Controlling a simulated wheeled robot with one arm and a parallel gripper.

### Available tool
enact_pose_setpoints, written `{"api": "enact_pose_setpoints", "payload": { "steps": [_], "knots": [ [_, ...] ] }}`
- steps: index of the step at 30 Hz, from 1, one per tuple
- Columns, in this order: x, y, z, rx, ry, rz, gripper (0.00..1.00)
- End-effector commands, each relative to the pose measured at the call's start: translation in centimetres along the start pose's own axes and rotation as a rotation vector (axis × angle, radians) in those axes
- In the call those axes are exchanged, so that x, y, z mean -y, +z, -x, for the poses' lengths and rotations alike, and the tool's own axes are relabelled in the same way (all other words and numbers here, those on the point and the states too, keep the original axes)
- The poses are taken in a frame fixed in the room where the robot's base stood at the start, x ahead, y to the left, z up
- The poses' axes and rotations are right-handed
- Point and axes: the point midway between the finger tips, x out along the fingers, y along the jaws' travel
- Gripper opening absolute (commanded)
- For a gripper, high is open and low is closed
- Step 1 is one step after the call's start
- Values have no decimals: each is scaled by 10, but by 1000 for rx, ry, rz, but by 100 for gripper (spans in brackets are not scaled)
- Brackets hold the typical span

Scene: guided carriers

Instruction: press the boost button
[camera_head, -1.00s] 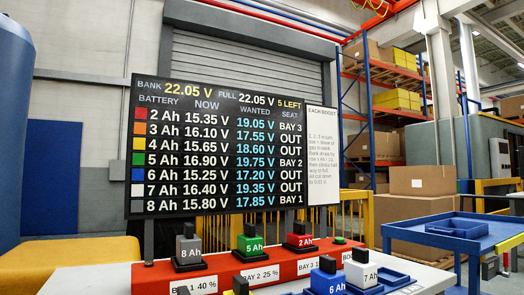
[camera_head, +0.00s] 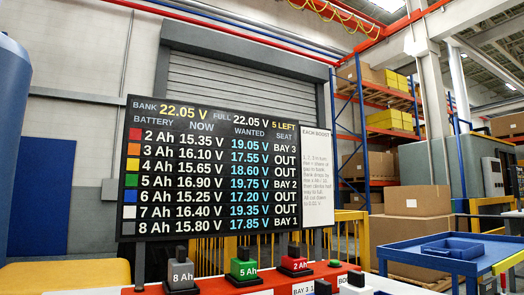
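The boost button is a small green button (camera_head: 335,263) on the right end of the red charging bank (camera_head: 268,281), low in the view. A partly cut-off label below it starts with "BO". The bank holds a grey 8 Ah battery (camera_head: 180,274), a green 5 Ah battery (camera_head: 244,268) and a red 2 Ah battery (camera_head: 295,264). The board (camera_head: 212,172) behind reads bank 22.05 V, full 22.05 V, 5 left, with bays 1, 2 and 3 taken by those three. My gripper is not in view.
The black top of another battery (camera_head: 323,287) and a white battery (camera_head: 356,284) show at the bottom edge. A blue cart (camera_head: 415,251) with a blue tray stands at the right. A white notice (camera_head: 318,180) headed "EACH BOOST" hangs beside the board.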

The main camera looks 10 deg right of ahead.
Motion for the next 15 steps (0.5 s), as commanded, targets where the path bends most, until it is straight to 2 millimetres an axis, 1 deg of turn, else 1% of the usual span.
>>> {"api": "enact_pose_setpoints", "payload": {
  "steps": [1,6,15],
  "knots": [
    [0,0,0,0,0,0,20],
    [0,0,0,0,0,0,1],
    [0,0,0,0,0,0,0]
  ]
}}
